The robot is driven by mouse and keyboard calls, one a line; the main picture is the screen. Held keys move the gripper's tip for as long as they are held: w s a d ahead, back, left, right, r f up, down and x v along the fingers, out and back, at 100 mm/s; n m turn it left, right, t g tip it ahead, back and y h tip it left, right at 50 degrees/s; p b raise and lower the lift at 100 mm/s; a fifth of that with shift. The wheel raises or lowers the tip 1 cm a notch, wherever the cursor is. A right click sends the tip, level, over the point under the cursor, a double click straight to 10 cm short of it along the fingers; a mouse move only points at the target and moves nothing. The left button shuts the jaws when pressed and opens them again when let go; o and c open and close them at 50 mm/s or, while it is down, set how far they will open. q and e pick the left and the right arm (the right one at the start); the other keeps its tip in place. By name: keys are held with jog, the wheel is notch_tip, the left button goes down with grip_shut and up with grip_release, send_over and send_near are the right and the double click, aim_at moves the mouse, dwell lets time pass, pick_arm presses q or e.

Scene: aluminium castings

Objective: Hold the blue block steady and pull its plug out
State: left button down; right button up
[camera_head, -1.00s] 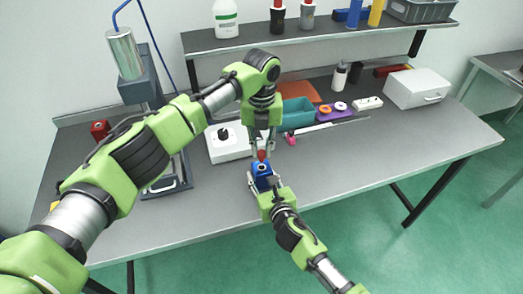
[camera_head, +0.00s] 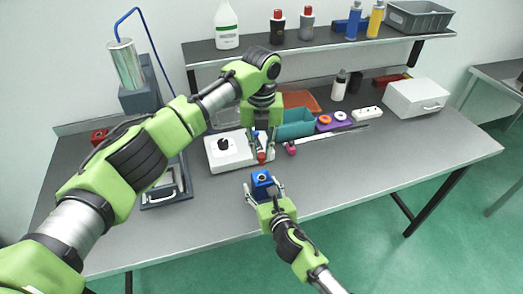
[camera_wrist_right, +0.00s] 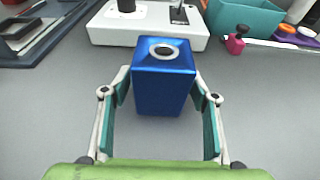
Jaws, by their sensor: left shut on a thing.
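The blue block (camera_head: 263,187) stands upright near the table's front edge, with an open hole in a silver ring on its top. It also shows in the right wrist view (camera_wrist_right: 163,85). My right gripper (camera_wrist_right: 161,88) has one finger against each side of the block. In the head view it comes from the front (camera_head: 264,190). The red plug (camera_head: 262,157) is apart from the block, above and behind it in the picture. My left gripper (camera_head: 262,149) points down and is shut on the plug. Its fingers partly hide the plug's upper part.
A white box with a black knob (camera_head: 220,163) stands behind the block. A teal bin (camera_head: 297,125), a small pink-red item (camera_head: 290,148) and a purple holder (camera_head: 335,126) are to its right. The table's front right is clear.

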jog(key=shift+r, duration=0.1)
jog(key=v, duration=1.2)
